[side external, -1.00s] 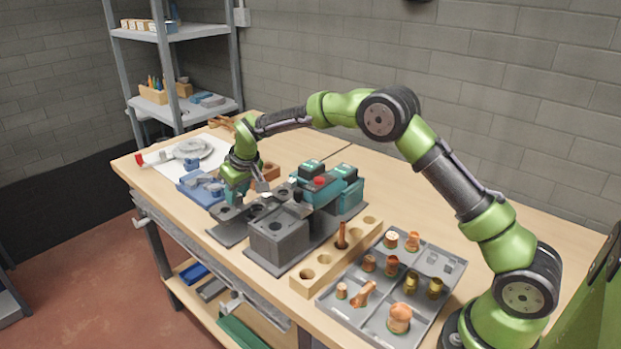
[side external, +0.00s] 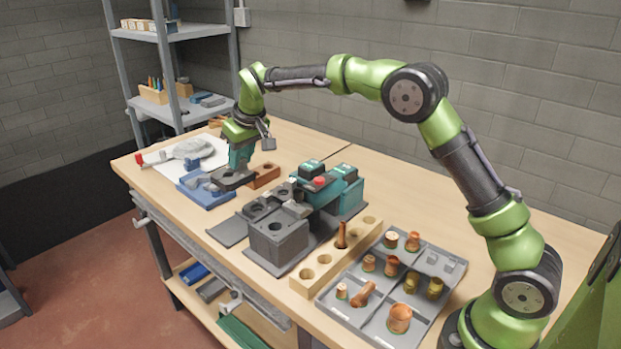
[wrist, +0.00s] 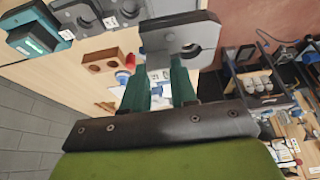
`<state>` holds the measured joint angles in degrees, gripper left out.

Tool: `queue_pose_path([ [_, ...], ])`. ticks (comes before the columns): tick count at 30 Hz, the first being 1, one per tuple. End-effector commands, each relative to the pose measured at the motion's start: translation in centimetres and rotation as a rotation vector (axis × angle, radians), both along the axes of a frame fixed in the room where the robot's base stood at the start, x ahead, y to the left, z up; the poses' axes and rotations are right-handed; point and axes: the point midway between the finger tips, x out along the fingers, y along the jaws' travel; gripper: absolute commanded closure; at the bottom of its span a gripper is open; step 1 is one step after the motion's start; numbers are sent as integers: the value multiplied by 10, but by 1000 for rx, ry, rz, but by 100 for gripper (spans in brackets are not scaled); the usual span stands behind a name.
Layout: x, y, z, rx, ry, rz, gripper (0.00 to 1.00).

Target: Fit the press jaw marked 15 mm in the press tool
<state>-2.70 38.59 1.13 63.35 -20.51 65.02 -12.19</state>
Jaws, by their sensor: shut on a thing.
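My gripper (side external: 241,158) is shut on a grey press jaw (side external: 234,179), a flat plate with a round notch. In the side view it is held in the air over the blue fixture. In the wrist view my green fingers (wrist: 160,88) pinch the near end of the jaw (wrist: 186,42), and the notched end points away. No marking is readable on it. The press tool (side external: 330,184), teal and dark with a red button, lies on the bench to the right; part of it shows in the wrist view (wrist: 38,40). More grey jaws (side external: 268,206) sit beside it.
A blue fixture (side external: 206,196) and a brown block with holes (side external: 264,176) are near my gripper. A bare grey plate (side external: 228,231) lies in front. A grey block (side external: 279,240), a wooden rack (side external: 318,272) and a fittings tray (side external: 445,262) stand to the right.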

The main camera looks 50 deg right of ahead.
Motion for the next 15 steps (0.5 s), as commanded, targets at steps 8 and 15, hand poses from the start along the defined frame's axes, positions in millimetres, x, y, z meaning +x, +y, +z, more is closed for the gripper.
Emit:
queue_pose_path([
  [8, -80, -18, 41, 1, -2, -4, 100],
  [15, -121, -22, 29, 1, 1, 6, 100],
])
